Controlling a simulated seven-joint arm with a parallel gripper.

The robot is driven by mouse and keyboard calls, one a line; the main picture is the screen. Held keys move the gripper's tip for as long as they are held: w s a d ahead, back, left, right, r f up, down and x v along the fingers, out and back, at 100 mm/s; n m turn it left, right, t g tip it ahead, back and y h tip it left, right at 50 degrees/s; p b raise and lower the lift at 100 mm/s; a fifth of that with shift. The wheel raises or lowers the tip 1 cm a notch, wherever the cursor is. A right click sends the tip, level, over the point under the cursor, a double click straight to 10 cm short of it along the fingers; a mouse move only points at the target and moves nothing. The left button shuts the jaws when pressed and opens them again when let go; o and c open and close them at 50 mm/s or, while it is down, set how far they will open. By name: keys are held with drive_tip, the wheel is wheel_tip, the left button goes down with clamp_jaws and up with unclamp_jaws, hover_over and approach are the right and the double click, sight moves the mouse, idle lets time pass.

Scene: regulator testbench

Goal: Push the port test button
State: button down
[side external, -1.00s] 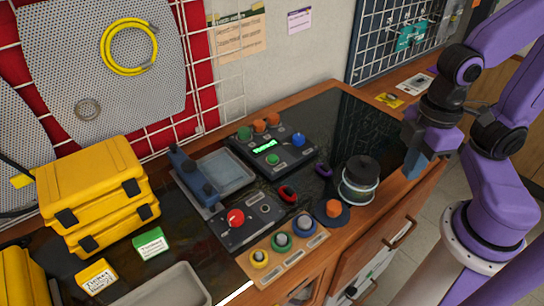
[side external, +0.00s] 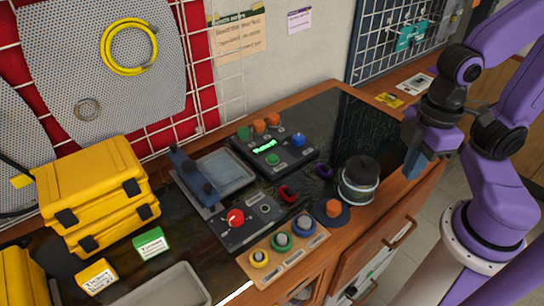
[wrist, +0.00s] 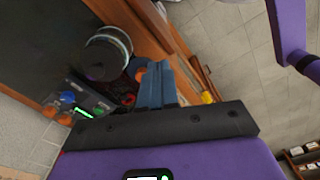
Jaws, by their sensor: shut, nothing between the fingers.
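A black control box (side external: 272,152) with a lit green display sits on the dark bench mat. In the wrist view the box's green display (wrist: 84,113) and blue button (wrist: 67,97) show at the lower left. My gripper (side external: 414,168) is shut and empty, fingers pointing down, at the bench's right end, well right of the box. Its blue fingers (wrist: 157,72) lie together in the wrist view.
A black-topped spool (side external: 359,180) stands between my gripper and the box. An orange knob on a dark base (side external: 333,209), a red-button box (side external: 237,219) and a wooden panel (side external: 284,246) with coloured rings are nearer the front edge. Yellow cases (side external: 98,190) stand left.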

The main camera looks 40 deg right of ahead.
drive_tip(key=w+a+f+y, duration=0.1)
drive_tip(key=w+a+y, duration=0.2)
drive_tip(key=w+a, duration=0.3)
drive_tip(key=m+t+h, duration=0.1)
drive_tip(key=t+h, duration=0.1)
drive_tip(key=t, duration=0.7)
hover_over(275, 159)
wheel_tip(275, 159, down, 2)
drive_tip(key=shift+f, duration=0.2)
drive_tip(key=shift+f, duration=0.1)
drive_tip(key=shift+y, duration=0.3)
drive_tip(key=shift+f, duration=4.3)
drive_tip(key=shift+f, duration=0.15)
